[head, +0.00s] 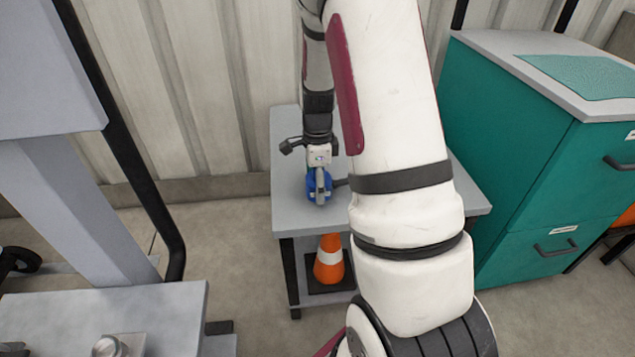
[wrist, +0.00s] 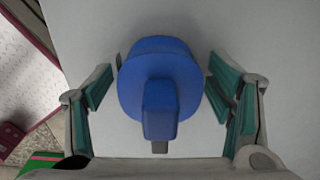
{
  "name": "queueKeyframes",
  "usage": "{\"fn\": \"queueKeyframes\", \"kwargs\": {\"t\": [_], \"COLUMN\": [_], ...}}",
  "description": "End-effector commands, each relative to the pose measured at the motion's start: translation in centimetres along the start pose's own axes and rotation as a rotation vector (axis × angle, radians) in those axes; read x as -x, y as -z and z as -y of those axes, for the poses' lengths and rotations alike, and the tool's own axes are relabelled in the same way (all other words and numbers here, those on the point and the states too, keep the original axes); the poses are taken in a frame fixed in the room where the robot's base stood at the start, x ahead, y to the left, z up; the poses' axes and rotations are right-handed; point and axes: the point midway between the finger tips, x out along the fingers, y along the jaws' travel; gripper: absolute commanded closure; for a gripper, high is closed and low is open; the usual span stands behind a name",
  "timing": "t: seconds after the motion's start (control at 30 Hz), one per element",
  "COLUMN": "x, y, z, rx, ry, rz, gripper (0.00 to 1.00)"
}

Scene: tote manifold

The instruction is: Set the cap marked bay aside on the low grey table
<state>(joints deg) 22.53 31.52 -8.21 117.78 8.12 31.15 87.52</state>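A blue cap (head: 313,190) rests on the low grey table (head: 294,215). In the wrist view, the cap (wrist: 160,75) is a round blue disc with a raised bar handle, in the middle of the picture. No marking on it can be read. My gripper (head: 317,165) is over the table at the cap. In the wrist view, my gripper (wrist: 161,68) has its two green-padded fingers spread on either side of the cap. A narrow gap shows on each side, so it is open and not holding the cap. My wrist partly hides the cap in the head view.
An orange and white cone (head: 329,262) stands on the low shelf under the table. A teal drawer cabinet (head: 520,150) stands to the right. A grey stand (head: 60,305) with a metal fitting (head: 106,346) is at the lower left. The tabletop left of the cap is clear.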

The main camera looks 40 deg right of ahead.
Motion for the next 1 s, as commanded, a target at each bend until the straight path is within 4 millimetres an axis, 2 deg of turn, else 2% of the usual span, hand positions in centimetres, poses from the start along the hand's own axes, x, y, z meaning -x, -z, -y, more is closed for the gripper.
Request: {"fn": "queueKeyframes", "kwargs": {"t": [0.27, 0.37, 0.7, 0.83, 1.0], "x": [0.7, 2.1, 9.0, 10.9, 12.2], "y": [0.0, 0.0, 0.0, 0.0, 0.0], "z": [0.0, 0.1, 0.0, 0.1, -0.1], "rx": [0.001, 0.0, 0.001, 0.001, 0.003], "ry": [0.001, 0.003, 0.003, 0.002, 0.0], "rz": [0.0, 0.0, 0.0, 0.0, 0.0], "gripper": [0.25, 0.25, 0.25, 0.25, 0.25]}}
